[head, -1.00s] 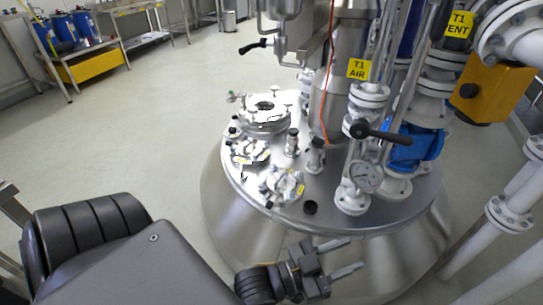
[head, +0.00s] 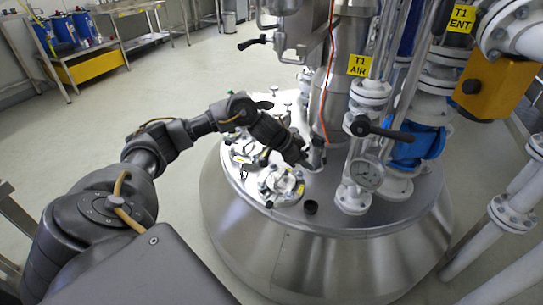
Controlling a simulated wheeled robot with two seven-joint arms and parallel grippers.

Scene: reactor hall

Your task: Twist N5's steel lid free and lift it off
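The steel vessel top (head: 345,225) carries several small fittings, and no N5 label is readable, so I cannot tell which one is N5. A clamped steel fitting (head: 283,183) stands near the front, and another (head: 245,152) stands behind it to the left. A slim upright fitting (head: 317,150) stands to the right. My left gripper (head: 305,161) is low over the vessel top, just left of the slim fitting. Its fingers are small and dark, and I cannot tell whether they touch the fitting or are open. My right gripper is not in view.
A black cap (head: 311,207) sits near the vessel's front edge. A pressure gauge (head: 369,176), a black-handled valve (head: 375,130) and pipes crowd the right side. An orange cable (head: 326,75) hangs behind. Open floor (head: 150,80) lies to the left.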

